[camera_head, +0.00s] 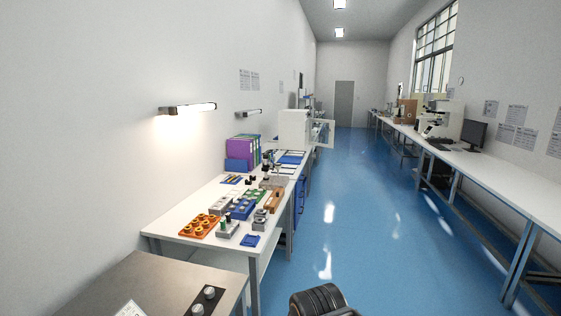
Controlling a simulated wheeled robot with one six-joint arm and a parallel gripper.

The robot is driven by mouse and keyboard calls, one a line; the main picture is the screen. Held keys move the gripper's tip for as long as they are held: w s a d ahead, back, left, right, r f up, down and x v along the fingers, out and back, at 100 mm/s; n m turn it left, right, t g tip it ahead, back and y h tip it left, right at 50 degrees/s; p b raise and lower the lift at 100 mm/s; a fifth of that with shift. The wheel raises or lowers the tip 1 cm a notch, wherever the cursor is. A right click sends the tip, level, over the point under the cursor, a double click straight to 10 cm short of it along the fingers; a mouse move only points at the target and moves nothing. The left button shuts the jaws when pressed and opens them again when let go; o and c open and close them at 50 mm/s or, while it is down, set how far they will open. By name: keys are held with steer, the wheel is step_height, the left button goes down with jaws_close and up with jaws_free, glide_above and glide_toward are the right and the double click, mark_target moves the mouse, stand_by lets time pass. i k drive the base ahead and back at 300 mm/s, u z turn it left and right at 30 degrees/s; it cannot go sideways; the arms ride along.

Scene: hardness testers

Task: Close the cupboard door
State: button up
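A white cupboard (293,130) stands on the far part of the left-hand bench, against the left wall. Its door (324,133), a pale frame with a see-through pane, stands open and juts out to the right over the aisle. The inside of the cupboard is hard to make out from here. A dark ribbed part of my own arm shows at the bottom edge, well short of the cupboard. My gripper's fingers do not show.
The left white bench (178,215) holds an orange tray (199,226), purple binders (240,150) and small parts. A steel-topped table (140,285) is at front left. The blue floor aisle (360,220) is clear; a long bench (500,180) runs along the right.

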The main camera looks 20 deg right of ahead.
mark_target(331, 144)
steer(key=z, duration=0.45)
steer(key=i, duration=1.2)
steer(key=z, duration=0.85)
steer(key=i, duration=2.25)
steer(key=z, duration=0.5)
steer(key=i, duration=4.75)
steer(key=u, duration=0.3)
steer(key=i, duration=1.65)
steer(key=u, duration=1.75)
steer(key=i, duration=1)
steer(key=u, duration=1.45)
steer(key=i, duration=0.7)
steer(key=z, duration=0.15)
